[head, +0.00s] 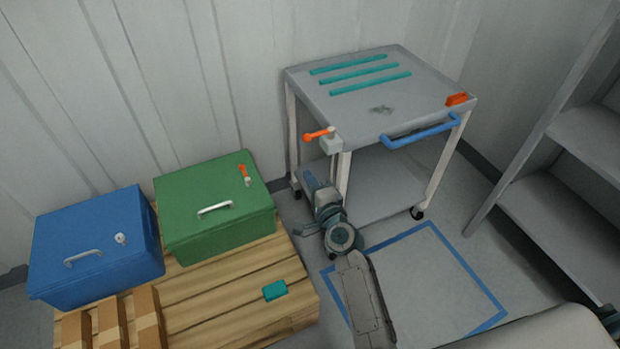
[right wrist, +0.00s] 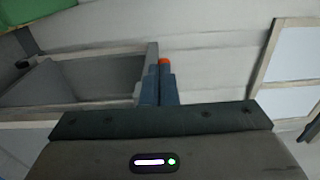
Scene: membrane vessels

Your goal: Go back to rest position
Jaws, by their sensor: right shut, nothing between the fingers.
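My right gripper (head: 309,179) is in the head view, beside the near left leg of the grey cart (head: 350,103), below the cart's top. Whether it touches the leg cannot be told. In the right wrist view its fingers (right wrist: 158,88) are together with nothing between them. A small orange spot shows at the finger ends there; I cannot tell what it belongs to. An orange lever (head: 319,134) on a pale block is at the cart's near left corner, above my right gripper. My left gripper is not in view.
A blue handle (head: 420,131) and an orange block (head: 457,99) are on the cart's right side. A wooden pallet (head: 215,292) at left bears a blue box (head: 95,240) and a green box (head: 214,205). A grey shelf (head: 560,205) stands at right. The blue-taped floor square (head: 478,281) is partly clear.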

